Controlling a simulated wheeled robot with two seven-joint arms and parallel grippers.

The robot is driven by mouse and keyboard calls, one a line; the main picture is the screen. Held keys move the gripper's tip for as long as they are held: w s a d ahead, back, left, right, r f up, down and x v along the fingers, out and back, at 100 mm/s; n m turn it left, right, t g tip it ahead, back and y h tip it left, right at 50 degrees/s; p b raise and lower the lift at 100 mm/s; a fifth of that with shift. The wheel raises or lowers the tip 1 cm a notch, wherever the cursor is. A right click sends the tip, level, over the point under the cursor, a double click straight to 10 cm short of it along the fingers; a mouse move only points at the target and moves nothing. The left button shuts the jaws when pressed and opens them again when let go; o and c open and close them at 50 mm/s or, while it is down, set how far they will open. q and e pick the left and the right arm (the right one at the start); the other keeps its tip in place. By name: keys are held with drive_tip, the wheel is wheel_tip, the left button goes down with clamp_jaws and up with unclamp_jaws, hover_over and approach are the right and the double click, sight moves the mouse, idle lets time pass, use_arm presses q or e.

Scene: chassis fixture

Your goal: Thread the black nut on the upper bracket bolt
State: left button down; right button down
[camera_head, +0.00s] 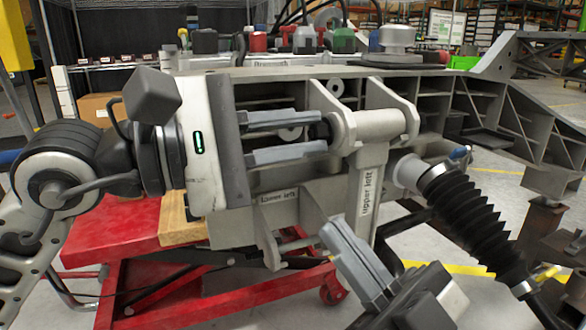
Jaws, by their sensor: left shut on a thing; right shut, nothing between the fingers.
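My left gripper (321,133) comes in from the left with its two grey fingers level, shut on a small dark piece that appears to be the black nut (319,130). The nut sits at the fingertips, right against or just left of the near plate of the upper bracket (345,118). The bracket carries the arm labelled "upper left" (368,190). The bolt's threaded end cannot be made out behind the nut and fingers. My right gripper (335,232) is shut and empty, pointing up and left, below the bracket and in front of the labelled arm's lower end.
The grey chassis (480,100) extends to the right. A lower bracket (268,238) hangs below the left fingers. A black ribbed boot (465,215) stands right of the labelled arm. A red cart (120,235) is underneath. Several parts line the shelf behind.

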use_arm(q)
drive_tip(key=shift+w+a+f+m, duration=0.1)
drive_tip(key=shift+w+f+m, duration=0.1)
drive_tip(key=shift+m, duration=0.1)
drive_tip(key=shift+r, duration=0.1)
use_arm(e)
drive_tip(key=shift+f, duration=0.35)
use_arm(q)
drive_tip(key=shift+m, duration=0.6)
drive_tip(key=m, duration=0.5)
drive_tip(key=shift+f+m, duration=0.2)
drive_tip(key=shift+m, duration=0.2)
use_arm(e)
drive_tip(key=shift+s+f, duration=0.1)
drive_tip(key=shift+f, duration=0.05)
